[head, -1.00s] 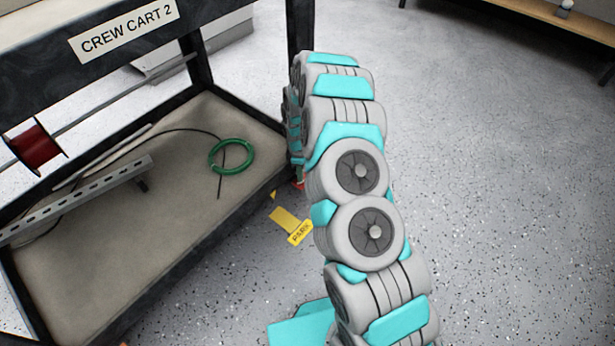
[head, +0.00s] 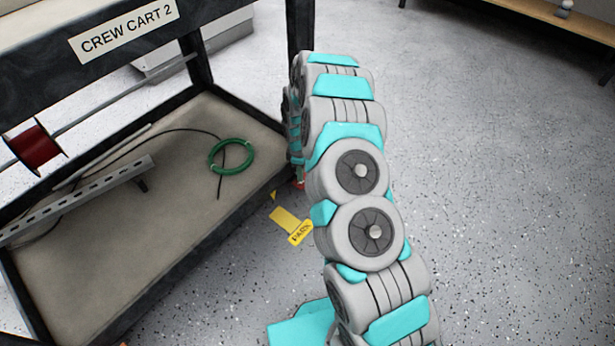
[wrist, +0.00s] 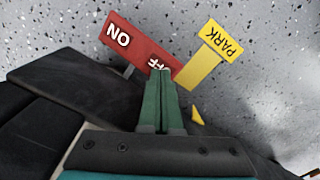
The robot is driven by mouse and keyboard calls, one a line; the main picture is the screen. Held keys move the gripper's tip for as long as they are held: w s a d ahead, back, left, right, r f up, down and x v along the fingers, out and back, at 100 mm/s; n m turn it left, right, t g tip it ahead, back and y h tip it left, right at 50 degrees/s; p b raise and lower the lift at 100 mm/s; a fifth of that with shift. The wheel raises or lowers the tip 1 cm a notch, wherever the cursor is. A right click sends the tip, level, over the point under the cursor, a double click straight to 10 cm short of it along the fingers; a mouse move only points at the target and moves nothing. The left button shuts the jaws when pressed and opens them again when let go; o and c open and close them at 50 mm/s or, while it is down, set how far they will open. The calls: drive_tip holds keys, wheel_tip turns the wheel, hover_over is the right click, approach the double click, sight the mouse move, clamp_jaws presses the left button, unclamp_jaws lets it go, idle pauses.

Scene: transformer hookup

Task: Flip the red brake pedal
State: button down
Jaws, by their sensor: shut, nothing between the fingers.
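The red brake pedal (wrist: 143,52) shows in the wrist view as a slanted red bar, with "ON" at its left end and "OFF" at its right end. My gripper (wrist: 160,74) is shut and empty, its green fingers together. Its fingertips overlap the "OFF" end and partly hide the lettering; I cannot tell whether they touch it. In the head view, only a small red patch (head: 299,184) shows below my arm by the cart's corner post, and my gripper is hidden there.
A yellow "PARK" tag (wrist: 217,50) sits just right of the red pedal; it also shows in the head view (head: 300,233). The dark-framed Crew Cart 2 (head: 128,28) stands at left, with a green coil (head: 231,171) on its lower shelf.

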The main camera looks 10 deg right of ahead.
drive_tip(key=shift+f+b, duration=0.5)
drive_tip(key=shift+f, duration=0.75)
idle(0.9)
drive_tip(key=shift+r, duration=0.15)
drive_tip(key=shift+r+p, duration=0.4)
drive_tip(key=shift+r, duration=3)
